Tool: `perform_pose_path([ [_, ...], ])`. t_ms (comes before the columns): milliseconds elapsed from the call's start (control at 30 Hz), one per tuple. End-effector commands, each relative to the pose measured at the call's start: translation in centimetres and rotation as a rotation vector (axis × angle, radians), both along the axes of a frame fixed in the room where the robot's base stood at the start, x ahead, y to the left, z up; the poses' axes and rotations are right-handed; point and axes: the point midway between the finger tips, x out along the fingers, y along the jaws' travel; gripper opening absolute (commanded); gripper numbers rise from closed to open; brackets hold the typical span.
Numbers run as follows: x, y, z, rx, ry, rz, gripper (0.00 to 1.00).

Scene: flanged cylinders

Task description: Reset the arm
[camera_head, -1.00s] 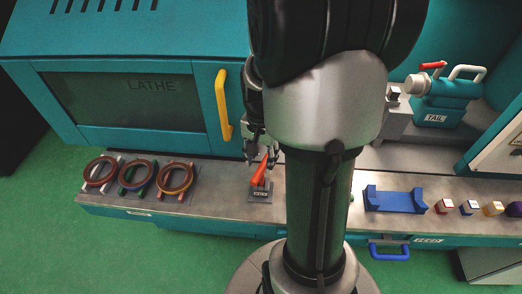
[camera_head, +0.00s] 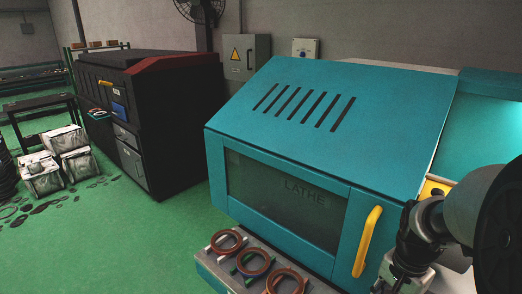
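My arm enters at the right edge, its dark wide joint and grey link in front of the lathe's right side. My gripper (camera_head: 402,278) is at the lower right, just right of the yellow door handle (camera_head: 367,242). Its fingertips are cut off or too small to make out, so I cannot tell whether it is open or shut. The teal lathe (camera_head: 330,110) has its windowed door closed. The red-orange lever seen earlier is out of view.
Several brown rings (camera_head: 254,263) rest on coloured holders along the bench front at the bottom. A black machine with a red-edged top (camera_head: 160,120) stands at the back left. White bundles (camera_head: 75,160) sit on the floor. Green floor (camera_head: 150,240) lies open at the lower left.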

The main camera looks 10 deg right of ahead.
Motion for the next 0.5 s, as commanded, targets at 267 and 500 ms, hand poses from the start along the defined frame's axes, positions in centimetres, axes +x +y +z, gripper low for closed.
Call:
perform_pose_path([
  [267,-1.4,9.1,7.4,-0.090,-0.135,0.450,0.40],
  [500,-5.9,16.3,11.2,-0.179,-0.263,0.890,0.40],
])
